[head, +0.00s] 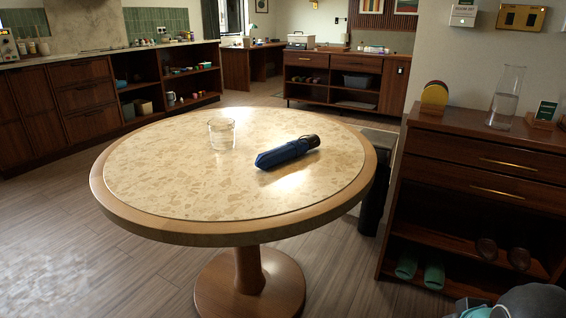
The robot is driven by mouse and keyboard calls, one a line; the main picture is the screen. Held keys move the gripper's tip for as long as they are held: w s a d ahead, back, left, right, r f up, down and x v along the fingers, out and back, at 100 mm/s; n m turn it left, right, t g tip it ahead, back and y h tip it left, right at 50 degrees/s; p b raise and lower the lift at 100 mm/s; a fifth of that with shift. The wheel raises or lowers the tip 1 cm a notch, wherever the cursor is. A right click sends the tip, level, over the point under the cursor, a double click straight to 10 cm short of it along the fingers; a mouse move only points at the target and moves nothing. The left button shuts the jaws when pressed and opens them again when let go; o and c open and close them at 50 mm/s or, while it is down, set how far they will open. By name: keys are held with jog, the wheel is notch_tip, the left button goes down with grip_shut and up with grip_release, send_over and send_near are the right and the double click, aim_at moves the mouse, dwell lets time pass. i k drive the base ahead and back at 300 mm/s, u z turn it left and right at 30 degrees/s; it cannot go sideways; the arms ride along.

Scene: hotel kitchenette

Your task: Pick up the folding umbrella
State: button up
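The folding umbrella (282,154) is blue with a black handle end. It lies folded on the round table (150,180), right of the table's middle. Its handle end points to the right and slightly away from me, and its blue end points to the left and toward me. Nothing covers it.
A clear glass (221,135) stands on the table left of the umbrella, apart from it. A dark wood cabinet (480,165) stands right of the table, with a water carafe (505,97) on top. Wooden floor (60,225) is open at the left.

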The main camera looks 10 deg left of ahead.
aim_at(289, 151)
jog(key=k, duration=0.9)
jog(key=u, duration=0.7)
jog(key=i, duration=0.7)
jog(key=u, duration=0.25)
